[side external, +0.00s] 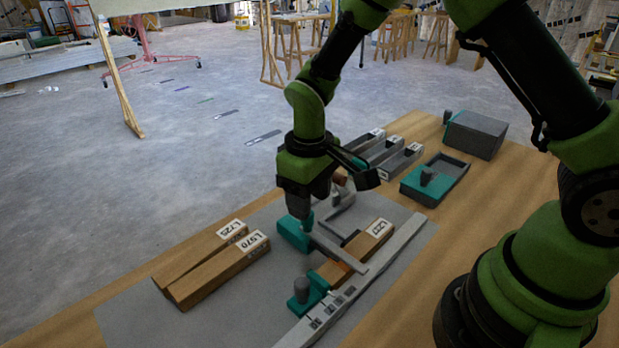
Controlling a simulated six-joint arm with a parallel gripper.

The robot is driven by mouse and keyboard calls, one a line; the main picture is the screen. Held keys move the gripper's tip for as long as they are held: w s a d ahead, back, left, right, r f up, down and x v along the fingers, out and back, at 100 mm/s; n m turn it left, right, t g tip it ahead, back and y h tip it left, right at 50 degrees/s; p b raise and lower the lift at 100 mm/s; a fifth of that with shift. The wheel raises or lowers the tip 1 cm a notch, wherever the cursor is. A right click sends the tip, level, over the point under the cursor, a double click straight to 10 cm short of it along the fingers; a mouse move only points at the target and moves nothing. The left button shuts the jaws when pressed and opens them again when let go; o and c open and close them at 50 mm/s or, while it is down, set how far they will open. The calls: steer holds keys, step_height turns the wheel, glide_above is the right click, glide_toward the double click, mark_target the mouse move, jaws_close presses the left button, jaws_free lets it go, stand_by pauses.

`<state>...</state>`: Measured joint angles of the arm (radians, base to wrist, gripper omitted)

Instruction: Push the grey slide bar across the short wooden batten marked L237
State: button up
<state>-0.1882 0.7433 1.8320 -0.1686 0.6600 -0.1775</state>
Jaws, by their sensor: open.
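The short wooden batten marked L237 (374,243) lies on the grey mat in the side view. The grey slide bar (330,248) runs from a teal block (290,234) towards the long light-grey rail and appears to lie across the batten. The batten shows on both sides of the bar. My gripper (306,212) points down at the teal block, by the bar's far end. Its jaws are open but small and dark here, and they partly hide the block. I cannot tell whether they touch it.
Two longer battens, L725 (205,252) and L570 (222,272), lie left. A teal block with a grey knob (301,289) stands by the batten's near end. The long rail (395,246) runs along the right. Grey trays (402,162) and a teal-edged box (436,180) stand behind.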

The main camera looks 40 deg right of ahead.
step_height(320, 180, up, 5)
steer(key=shift+f, duration=0.1)
stand_by(0.3)
steer(key=s+d+r+m+t+y, duration=0.1)
steer(key=s+r+m+t, duration=0.1)
steer(key=s+r, duration=0.3)
steer(key=s+d+r+m+t, duration=0.1)
steer(key=s+r, duration=0.1)
steer(key=r, duration=0.6)
steer(key=s+d+r+m+t+y, duration=0.1)
steer(key=s+r+m+t, duration=0.2)
steer(key=s, duration=0.7)
steer(key=shift+d+r+t, duration=0.15)
steer(key=shift+r+t, duration=0.05)
steer(key=shift+t, duration=0.4)
